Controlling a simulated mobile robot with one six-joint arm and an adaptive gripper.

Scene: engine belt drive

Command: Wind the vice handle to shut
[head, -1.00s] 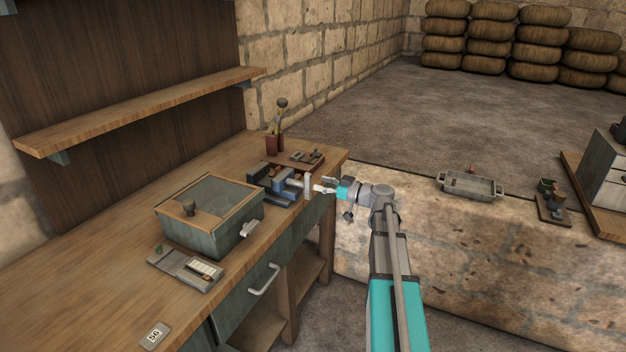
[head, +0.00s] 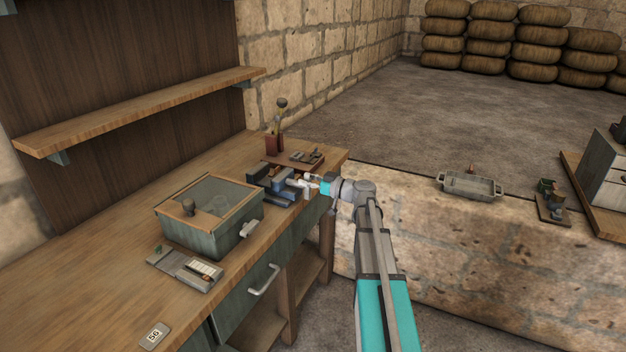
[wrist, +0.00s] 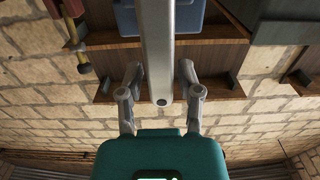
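The blue vice (head: 280,184) sits on the workbench near its right end. Its light grey handle (head: 303,188) stands at the vice's right side. In the wrist view the handle (wrist: 158,45) is a long grey bar running down between my fingers, its end low between them. My gripper (wrist: 159,72) is open, with one finger on each side of the bar and a small gap showing at each. In the head view my gripper (head: 313,180) is right at the handle, too small to see its fingers clearly. Part of the blue vice (wrist: 195,18) shows behind the bar.
A green box with a glass lid (head: 210,233) stands on the bench left of the vice. A grey tray (head: 470,186) is on the stone ledge to the right.

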